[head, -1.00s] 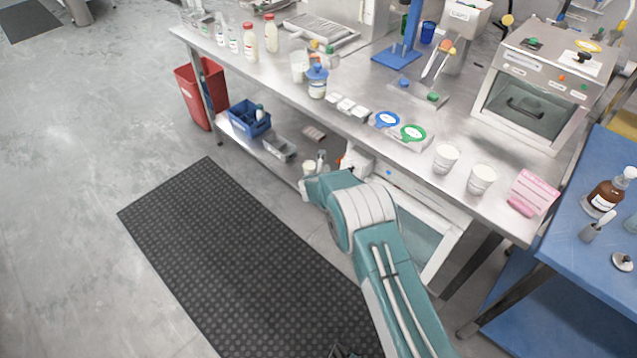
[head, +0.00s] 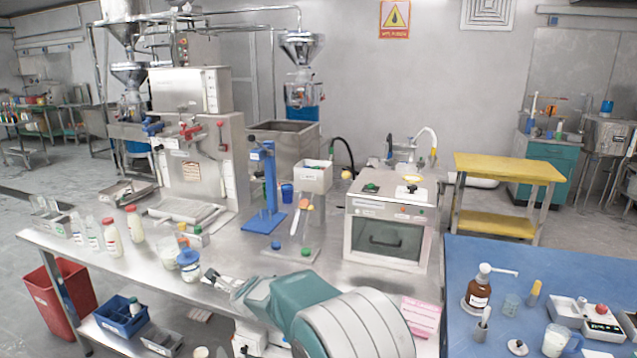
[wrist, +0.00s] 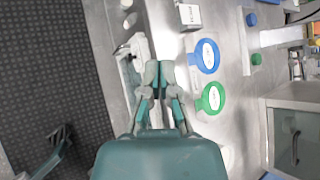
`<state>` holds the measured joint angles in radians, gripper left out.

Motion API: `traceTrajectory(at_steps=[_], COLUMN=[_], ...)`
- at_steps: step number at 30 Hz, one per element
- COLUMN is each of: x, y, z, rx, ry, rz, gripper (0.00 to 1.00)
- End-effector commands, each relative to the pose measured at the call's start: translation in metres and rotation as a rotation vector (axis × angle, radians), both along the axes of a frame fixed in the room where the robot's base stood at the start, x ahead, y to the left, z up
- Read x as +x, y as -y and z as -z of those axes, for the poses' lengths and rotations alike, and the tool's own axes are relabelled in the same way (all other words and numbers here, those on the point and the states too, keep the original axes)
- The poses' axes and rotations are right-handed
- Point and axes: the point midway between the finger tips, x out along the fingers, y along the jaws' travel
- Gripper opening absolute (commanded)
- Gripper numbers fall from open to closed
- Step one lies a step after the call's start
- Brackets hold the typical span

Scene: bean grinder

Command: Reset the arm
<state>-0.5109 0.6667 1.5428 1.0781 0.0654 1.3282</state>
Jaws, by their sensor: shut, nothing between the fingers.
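My arm reaches in from the bottom of the head view, over the front part of the steel table. My gripper (head: 213,279) points left there, partly hidden behind my own arm link. In the wrist view my gripper (wrist: 159,66) has its fingers together and nothing between them.
The steel table (head: 340,275) carries a lidded jar (head: 188,266), milk bottles (head: 136,224), a blue stand (head: 266,222) and a steel oven (head: 390,235). A blue table (head: 560,270) with a brown bottle (head: 479,290) is at right. A red bin (head: 60,295) stands at left.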

Motion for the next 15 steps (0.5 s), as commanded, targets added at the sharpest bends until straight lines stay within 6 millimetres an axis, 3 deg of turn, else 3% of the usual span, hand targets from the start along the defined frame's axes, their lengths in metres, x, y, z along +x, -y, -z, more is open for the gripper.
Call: traceTrajectory(at_steps=[1,6,15], x=[-0.005,-0.032,-0.105], y=[0.015,0.062,0.147], z=[-0.023,-0.077,-0.143], rx=[-0.04,-0.203,-0.524], ry=[0.034,0.135,0.283], rz=[-0.049,-0.235,-0.548], gripper=[0.0,0.0,0.0])
